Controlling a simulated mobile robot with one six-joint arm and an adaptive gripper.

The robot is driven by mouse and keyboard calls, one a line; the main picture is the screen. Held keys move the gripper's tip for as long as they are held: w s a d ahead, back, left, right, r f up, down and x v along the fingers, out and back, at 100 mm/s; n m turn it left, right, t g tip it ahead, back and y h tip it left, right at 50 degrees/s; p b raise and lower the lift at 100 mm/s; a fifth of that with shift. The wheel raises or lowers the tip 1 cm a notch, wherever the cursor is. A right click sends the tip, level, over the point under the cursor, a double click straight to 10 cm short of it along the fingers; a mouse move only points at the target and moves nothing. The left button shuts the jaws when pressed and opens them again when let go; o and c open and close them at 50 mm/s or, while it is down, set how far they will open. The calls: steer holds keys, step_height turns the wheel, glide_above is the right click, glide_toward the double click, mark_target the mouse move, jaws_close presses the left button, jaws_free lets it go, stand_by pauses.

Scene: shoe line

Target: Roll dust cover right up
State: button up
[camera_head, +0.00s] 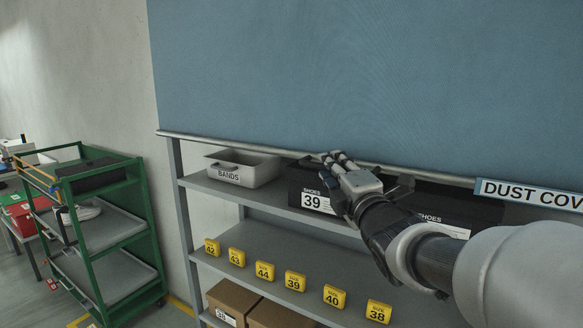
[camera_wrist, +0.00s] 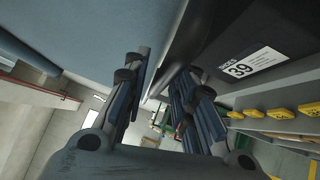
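The dust cover (camera_head: 360,70) is a large blue sheet hanging over the top of the shelf rack, also at the upper left of the wrist view (camera_wrist: 75,30). A grey bar (camera_head: 270,147) runs along its lower edge, just above the upper shelf's boxes. My gripper (camera_head: 335,160) is at this bar, left of the "DUST COV" label (camera_head: 530,194). In the wrist view my gripper's (camera_wrist: 160,85) fingers are apart, with the bar (camera_wrist: 167,45) between them. I cannot tell whether either finger touches it.
Below the bar stand a grey BANDS bin (camera_head: 243,168) and a black size 39 shoe box (camera_head: 300,186), close to my gripper. Yellow size tags (camera_head: 295,281) line the lower shelf (camera_head: 300,245). A green cart (camera_head: 100,230) stands at the left.

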jaws_close()
steer(key=shift+r, duration=0.15)
stand_by(0.4)
